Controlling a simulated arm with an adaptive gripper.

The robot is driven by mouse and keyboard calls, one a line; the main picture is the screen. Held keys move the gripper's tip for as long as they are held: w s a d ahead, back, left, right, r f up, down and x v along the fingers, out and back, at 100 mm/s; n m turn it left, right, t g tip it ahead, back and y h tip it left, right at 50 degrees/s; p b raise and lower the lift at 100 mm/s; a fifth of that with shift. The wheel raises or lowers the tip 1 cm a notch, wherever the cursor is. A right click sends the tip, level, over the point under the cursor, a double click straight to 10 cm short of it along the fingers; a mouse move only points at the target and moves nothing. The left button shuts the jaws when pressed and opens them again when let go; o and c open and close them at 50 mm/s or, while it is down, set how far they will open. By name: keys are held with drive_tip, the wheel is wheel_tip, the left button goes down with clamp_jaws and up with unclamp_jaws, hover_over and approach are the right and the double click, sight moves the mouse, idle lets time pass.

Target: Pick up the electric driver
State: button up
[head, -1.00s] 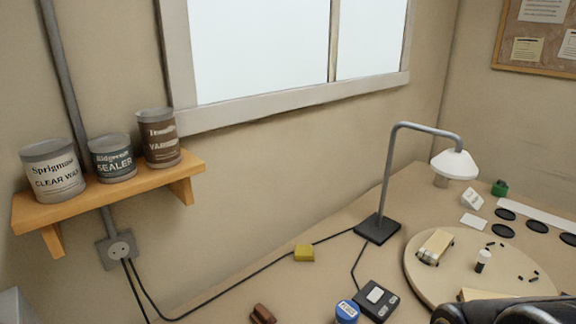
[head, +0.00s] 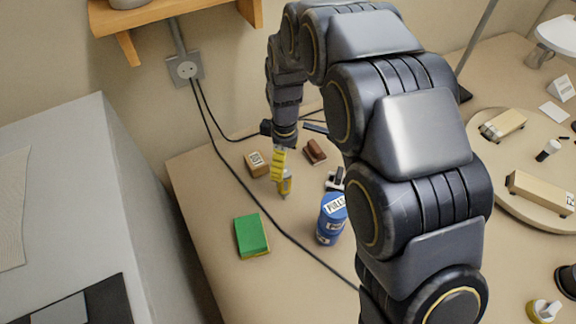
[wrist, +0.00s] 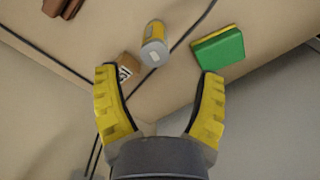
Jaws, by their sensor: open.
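A small yellow-and-grey cylindrical thing, which may be the electric driver (head: 287,185), stands or leans on the bench just below my gripper (head: 278,166) in the head view. In the wrist view, the yellow cylinder with a grey end (wrist: 154,44) lies ahead of and between the yellow ridged fingers of my gripper (wrist: 158,74). The fingers are wide apart with nothing between them. In the head view the fingers partly overlap the cylinder's outline, so I cannot tell its full shape.
A brown wooden piece (head: 315,152), a blue labelled tin (head: 331,230) and a green sponge (head: 252,236) are around. A black cable (head: 232,176) crosses the bench. A grey cabinet (head: 60,150) stands left.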

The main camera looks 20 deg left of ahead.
sight(284, 179)
drive_tip(key=shift+w+a+f, duration=0.1)
drive_tip(key=shift+a+f, duration=0.25)
drive_tip(key=shift+f, duration=0.45)
drive_tip(key=f, duration=0.6)
drive_tip(key=shift+w+d+f, duration=0.1)
drive_tip(key=shift+w+f, duration=0.15)
drive_tip(key=shift+f, duration=0.15)
drive_tip(key=c, duration=1.2)
